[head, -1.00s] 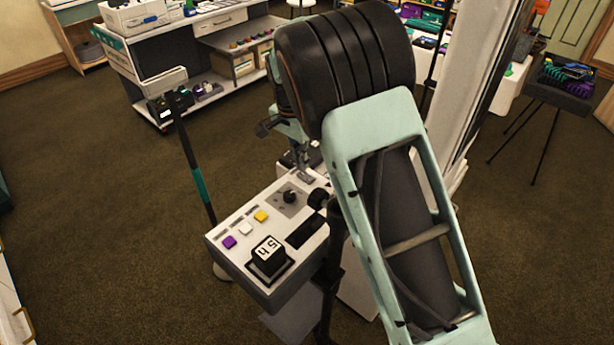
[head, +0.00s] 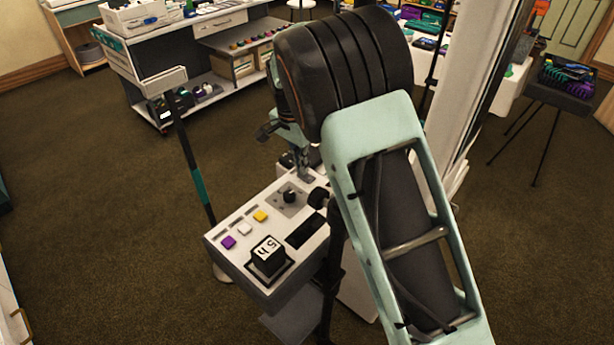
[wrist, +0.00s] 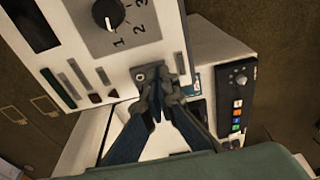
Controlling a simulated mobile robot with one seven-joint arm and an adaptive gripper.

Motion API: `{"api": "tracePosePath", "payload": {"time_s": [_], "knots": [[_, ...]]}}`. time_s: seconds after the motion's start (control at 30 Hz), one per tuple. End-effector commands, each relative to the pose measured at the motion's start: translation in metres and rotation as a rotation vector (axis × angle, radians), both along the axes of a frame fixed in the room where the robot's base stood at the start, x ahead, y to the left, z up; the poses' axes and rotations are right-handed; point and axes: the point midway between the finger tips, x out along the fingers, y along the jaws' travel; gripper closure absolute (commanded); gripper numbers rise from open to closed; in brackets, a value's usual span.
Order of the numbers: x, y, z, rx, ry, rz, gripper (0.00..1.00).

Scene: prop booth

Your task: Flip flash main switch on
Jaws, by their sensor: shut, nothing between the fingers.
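A white control box (head: 222,249) with a sloping face stands in the middle of the head view. A small grey metal plate (wrist: 140,76) with a round mark sits at the edge of its face in the wrist view; it looks like the main switch's plate. My gripper (wrist: 159,88) is shut and empty, its fingertips over this plate. They hide part of it, including any lever, and I cannot tell if they touch. In the head view my gripper (head: 304,174) is at the box's far edge, partly behind my arm. The switch's position cannot be made out.
The box face also carries a black dial (head: 290,196), purple, white and yellow buttons and a black cube (head: 268,254). A second panel with coloured buttons (wrist: 237,107) lies to the right in the wrist view. A thin pole (head: 193,165) stands left of the box.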

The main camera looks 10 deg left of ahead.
Motion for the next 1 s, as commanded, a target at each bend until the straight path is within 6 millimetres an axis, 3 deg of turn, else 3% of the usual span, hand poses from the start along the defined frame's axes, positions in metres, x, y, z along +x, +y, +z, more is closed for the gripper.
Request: {"api": "tracePosePath", "payload": {"time_s": [0.27, 1.0], "knots": [[0.0, 0.0, 0.001, -0.001, 0.001, 0.0, 1.0], [0.0, 0.0, 0.06, 0.0, 0.0, 0.0, 1.0]]}}
